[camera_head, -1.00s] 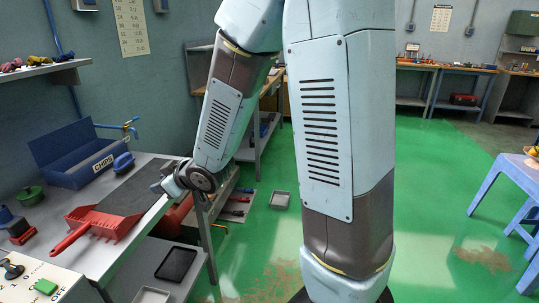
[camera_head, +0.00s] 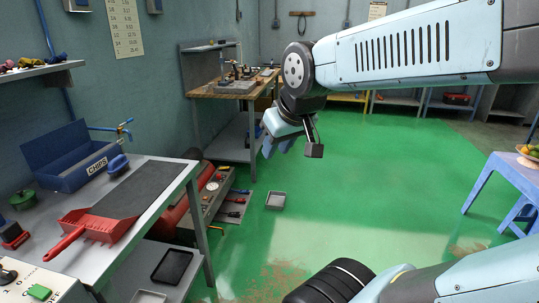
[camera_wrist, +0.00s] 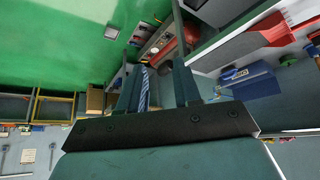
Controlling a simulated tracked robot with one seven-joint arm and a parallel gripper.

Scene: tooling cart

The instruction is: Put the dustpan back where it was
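The red dustpan (camera_head: 100,226) lies on the grey bench (camera_head: 165,222) at the left, its handle pointing toward the lower left. It rests at the near end of a dark grey mat (camera_head: 150,183). It also shows in the wrist view (camera_wrist: 256,40), on the bench at the upper right. My gripper (camera_head: 291,150) hangs in the air over the floor, right of the bench and well apart from the dustpan. In the wrist view its two fingers (camera_wrist: 157,88) stand apart.
A wooden workbench (camera_head: 205,88) stands at the back, and a blue table (camera_head: 500,175) at the right.

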